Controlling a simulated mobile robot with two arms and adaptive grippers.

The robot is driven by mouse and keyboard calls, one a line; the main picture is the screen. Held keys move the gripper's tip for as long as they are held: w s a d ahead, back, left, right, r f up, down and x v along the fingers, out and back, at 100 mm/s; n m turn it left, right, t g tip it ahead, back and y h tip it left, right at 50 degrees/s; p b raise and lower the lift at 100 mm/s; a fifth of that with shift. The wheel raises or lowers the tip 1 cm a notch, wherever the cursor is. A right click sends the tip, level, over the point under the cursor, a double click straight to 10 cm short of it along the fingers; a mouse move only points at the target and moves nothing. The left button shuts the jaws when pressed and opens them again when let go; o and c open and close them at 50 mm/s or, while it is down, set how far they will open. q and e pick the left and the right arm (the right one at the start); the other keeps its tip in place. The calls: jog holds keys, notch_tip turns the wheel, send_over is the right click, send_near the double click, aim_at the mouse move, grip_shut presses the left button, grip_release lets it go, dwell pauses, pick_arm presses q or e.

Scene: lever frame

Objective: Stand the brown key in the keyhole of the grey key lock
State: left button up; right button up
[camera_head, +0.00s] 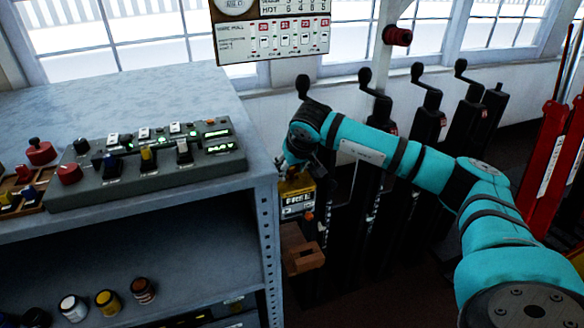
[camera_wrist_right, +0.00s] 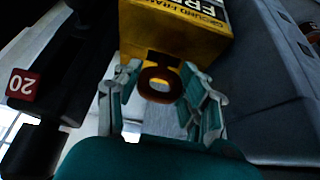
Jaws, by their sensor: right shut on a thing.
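The brown key shows as a brown ring (camera_wrist_right: 160,84) in the right wrist view, between the fingers of my right gripper (camera_wrist_right: 160,92). The gripper is shut on it. Beyond the ring, its far end meets a dark patch on a yellow box (camera_wrist_right: 165,28); I cannot tell how deep it sits. In the head view the yellow box (camera_head: 297,186), with a FREE sign, is just below my right gripper (camera_head: 291,174), beside the shelf's right edge. The key is too small to make out there. I cannot pick out a grey key lock for certain. My left gripper is not in view.
A grey console (camera_head: 110,192) with switches stands on the grey shelf top (camera_head: 190,90). Several tall black levers (camera_head: 427,100) stand behind my right arm. A brown wooden block (camera_head: 302,256) is below the yellow box. Small jars (camera_head: 108,302) stand on the lower shelf.

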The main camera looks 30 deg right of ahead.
jog(key=shift+f, duration=0.1)
jog(key=o, duration=1.2)
jog(key=p+v, duration=0.4)
jog(key=v, duration=0.3)
jog(key=shift+w, duration=0.1)
jog(key=v, duration=1.2)
